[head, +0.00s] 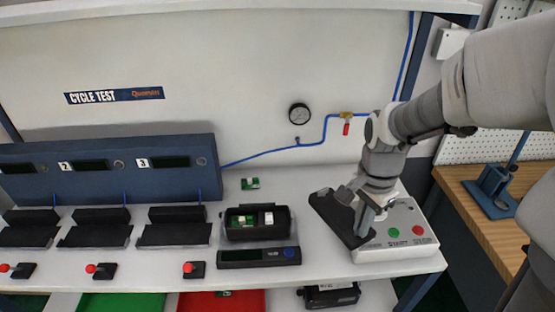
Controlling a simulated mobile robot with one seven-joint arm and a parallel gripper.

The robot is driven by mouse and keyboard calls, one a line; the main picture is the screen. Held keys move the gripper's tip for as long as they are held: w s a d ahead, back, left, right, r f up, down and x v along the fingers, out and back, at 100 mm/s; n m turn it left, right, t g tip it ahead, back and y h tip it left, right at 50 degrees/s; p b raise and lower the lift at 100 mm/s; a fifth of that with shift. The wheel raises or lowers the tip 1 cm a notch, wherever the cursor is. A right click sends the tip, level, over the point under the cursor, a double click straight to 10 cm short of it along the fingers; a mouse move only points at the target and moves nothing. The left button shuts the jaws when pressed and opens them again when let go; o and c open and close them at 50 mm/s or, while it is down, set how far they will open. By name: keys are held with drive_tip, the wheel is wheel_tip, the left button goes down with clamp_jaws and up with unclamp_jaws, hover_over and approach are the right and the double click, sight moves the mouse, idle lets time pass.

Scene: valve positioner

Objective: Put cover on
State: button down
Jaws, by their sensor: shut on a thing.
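The cover (331,213) is a dark flat plate, tilted in the picture. My gripper (366,217) is shut on its right part and holds it in front of the start/stop box. I cannot tell how high it is above the bench. The positioner housing (233,234) is a black box with its top open, on the bench to the left of my gripper. A green board and a white part show inside it. The housing and the cover are apart.
A white box with a green START button (394,232) and a red button (418,230) stands at right. A dark unit (236,257) lies before the housing, a small green board (250,183) behind it. Black stands (172,234) line the left. A gauge (299,114) is on the wall.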

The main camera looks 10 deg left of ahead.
drive_tip(key=w+a+r+n, duration=0.1)
drive_tip(key=w+n, duration=0.1)
drive_tip(key=n, duration=0.1)
drive_tip(key=w+a+r+n, duration=0.1)
drive_tip(key=w+a+n, duration=0.1)
drive_tip(key=w+n, duration=0.1)
drive_tip(key=w+a+r+n+p, duration=0.1)
drive_tip(key=w+a+n, duration=0.1)
drive_tip(key=n, duration=0.3)
drive_tip(key=shift+w+r, duration=0.3)
drive_tip(key=shift+r, duration=0.1)
drive_tip(key=shift+w+a+r+n, duration=0.2)
drive_tip(key=shift+w+a+n, duration=0.3)
drive_tip(key=shift+n, duration=0.4)
hover_over(283, 219)
wheel_tip(283, 219, down, 7)
drive_tip(key=shift+f, duration=1.95)
drive_tip(key=shift+f, duration=0.1)
drive_tip(key=shift+f, duration=0.15)
drive_tip(key=c, duration=1)
unclamp_jaws()
wheel_tip(283, 219, up, 13)
drive_tip(key=p, duration=0.1)
drive_tip(key=shift+f, duration=0.2)
